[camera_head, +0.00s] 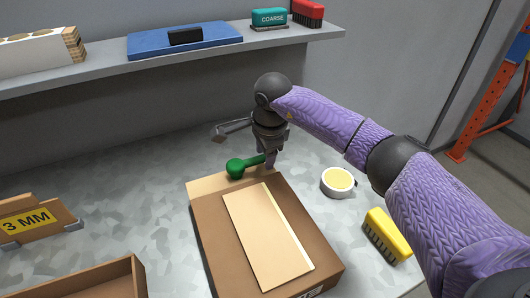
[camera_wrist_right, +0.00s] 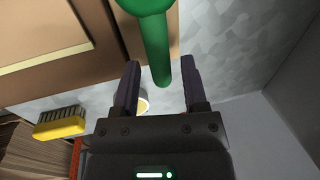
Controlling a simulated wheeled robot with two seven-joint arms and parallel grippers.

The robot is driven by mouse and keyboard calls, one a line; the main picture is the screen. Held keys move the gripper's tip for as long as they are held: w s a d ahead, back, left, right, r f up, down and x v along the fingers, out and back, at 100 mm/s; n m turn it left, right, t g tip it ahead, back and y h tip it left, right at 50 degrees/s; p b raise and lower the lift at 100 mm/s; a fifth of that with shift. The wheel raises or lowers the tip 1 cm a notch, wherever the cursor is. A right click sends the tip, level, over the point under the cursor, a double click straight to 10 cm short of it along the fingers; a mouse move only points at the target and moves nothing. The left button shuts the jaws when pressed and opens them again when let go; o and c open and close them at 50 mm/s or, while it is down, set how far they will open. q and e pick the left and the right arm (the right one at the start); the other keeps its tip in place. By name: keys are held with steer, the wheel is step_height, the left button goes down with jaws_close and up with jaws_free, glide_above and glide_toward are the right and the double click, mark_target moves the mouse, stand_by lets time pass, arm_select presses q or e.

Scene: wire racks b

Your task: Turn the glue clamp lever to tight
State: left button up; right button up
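The green clamp lever (camera_head: 250,163) has a round knob at its left end and lies near the back edge of a brown box-like block (camera_head: 204,222) with a pale panel (camera_head: 262,240) on top. My right gripper (camera_head: 271,160) points down at the lever's right end. In the right wrist view, the green lever (camera_wrist_right: 157,50) runs down from its knob to the gap between the fingers of my right gripper (camera_wrist_right: 160,66). The fingers stand apart with space on both sides of the rod. The clamp's body and any tight mark cannot be made out. My left gripper is not in view.
A white-rimmed roll (camera_head: 338,181) and a yellow brush (camera_head: 386,236) lie right of the block. A "3 MM" holder (camera_head: 28,222) and a brown tray (camera_head: 90,283) are at left. A shelf (camera_head: 105,66) runs behind. The grey tabletop between is clear.

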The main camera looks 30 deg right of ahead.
jaws_close()
stand_by(1.2)
